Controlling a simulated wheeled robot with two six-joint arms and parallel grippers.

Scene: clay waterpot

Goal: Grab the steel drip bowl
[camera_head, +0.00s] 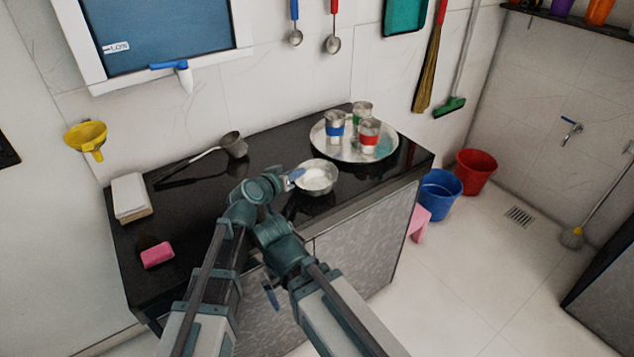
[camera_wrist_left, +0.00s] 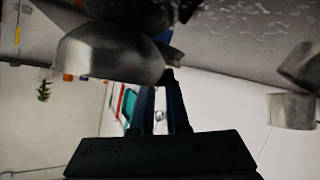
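The steel drip bowl (camera_head: 318,180) stands on the black counter, with something pale inside it. My left gripper (camera_head: 295,175) is at the bowl's left rim in the head view. In the left wrist view the bowl (camera_wrist_left: 108,52) appears upside down, its rim close to my left fingertips (camera_wrist_left: 160,82). A gap shows between these two fingers, so the gripper is open. Whether a finger touches the rim is hidden. My right gripper (camera_head: 270,294) hangs low in front of the cabinet, partly hidden by the arm, and its opening is unclear.
A round steel tray (camera_head: 326,147) with 3 banded cups stands behind and right of the bowl. A long-handled ladle (camera_head: 233,145) lies behind left.

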